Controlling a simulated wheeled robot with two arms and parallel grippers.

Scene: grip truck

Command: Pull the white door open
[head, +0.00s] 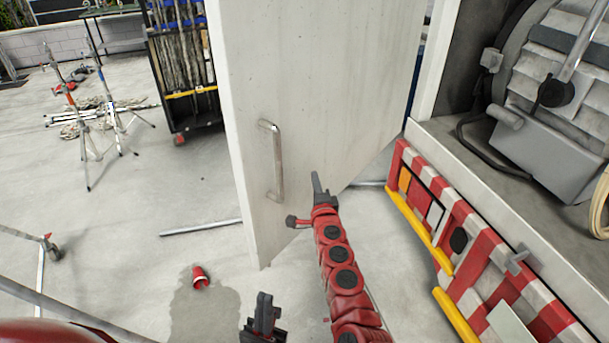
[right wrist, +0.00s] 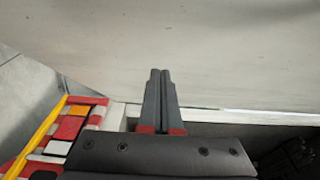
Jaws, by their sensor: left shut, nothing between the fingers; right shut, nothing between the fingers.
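The white door (head: 320,70) stands at an angle beside the truck in the head view, its lower left corner out over the floor. Its metal bar handle (head: 277,165) is upright on the face toward me. My right gripper (head: 316,180) is shut and empty, to the right of the handle and apart from it, in front of the door's lower part. In the right wrist view its fingers (right wrist: 158,78) point at a pale panel (right wrist: 200,45); contact cannot be told. My left gripper (head: 264,305) is shut and empty, low in the head view, below the door's bottom corner.
The truck's red and white striped side (head: 480,250) and grey machinery (head: 555,90) are at the right. A red cup (head: 200,277) lies on the floor by a dark patch. Tripod stands (head: 85,125) and a black rack (head: 180,65) are at the left. Floor left of the door is mostly clear.

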